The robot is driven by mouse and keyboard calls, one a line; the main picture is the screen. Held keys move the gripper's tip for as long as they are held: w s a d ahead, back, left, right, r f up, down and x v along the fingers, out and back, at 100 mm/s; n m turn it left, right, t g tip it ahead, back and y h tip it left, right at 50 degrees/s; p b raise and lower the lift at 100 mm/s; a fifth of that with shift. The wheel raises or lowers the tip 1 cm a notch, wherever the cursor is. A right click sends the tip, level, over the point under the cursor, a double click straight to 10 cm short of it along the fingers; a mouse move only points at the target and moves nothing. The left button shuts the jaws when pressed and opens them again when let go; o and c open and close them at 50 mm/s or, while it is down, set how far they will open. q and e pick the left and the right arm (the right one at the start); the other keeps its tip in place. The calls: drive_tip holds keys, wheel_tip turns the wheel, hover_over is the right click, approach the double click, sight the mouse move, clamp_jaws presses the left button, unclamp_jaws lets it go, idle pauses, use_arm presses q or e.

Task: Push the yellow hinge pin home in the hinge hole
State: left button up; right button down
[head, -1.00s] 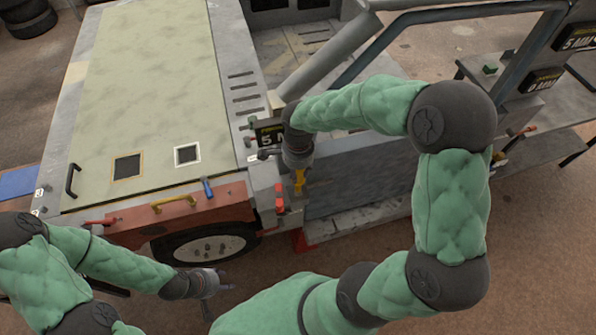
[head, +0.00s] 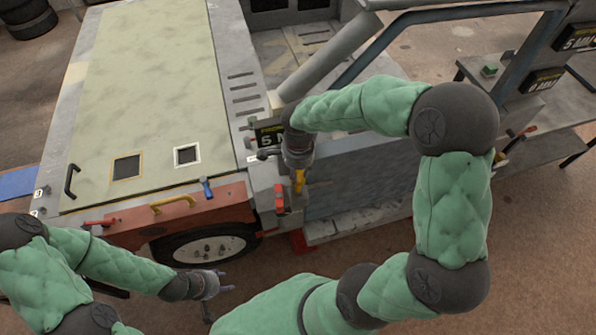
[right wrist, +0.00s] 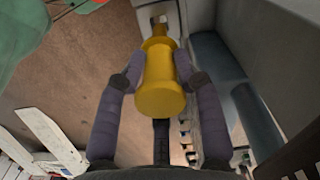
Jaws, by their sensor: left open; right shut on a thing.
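The yellow hinge pin (right wrist: 160,85) is between the two fingers of my right gripper (right wrist: 158,72) in the right wrist view. Its wide round head faces the camera, and its narrower far end points at a pale bracket (right wrist: 145,15). The hinge hole itself is hidden, so I cannot tell how deep the pin sits. In the head view the pin (head: 299,181) shows just below my right gripper (head: 299,172), by the corner of the vehicle. My left gripper (head: 226,281) is open and empty, low in front of the wheel.
A red clamp-like part (head: 280,198) is just left of the pin. A blue-handled tool (head: 206,188) and a yellow handle (head: 173,203) are on the red fender (head: 220,205). A grey panel (head: 362,178) stands close on the right.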

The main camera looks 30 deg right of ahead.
sight(298, 186)
drive_tip(key=shift+f+b, duration=3.7)
drive_tip(key=shift+f, duration=0.4)
drive_tip(key=c, duration=0.7)
unclamp_jaws()
drive_tip(key=shift+r, duration=0.1)
drive_tip(key=shift+c, duration=0.2)
wheel_tip(298, 186, up, 12)
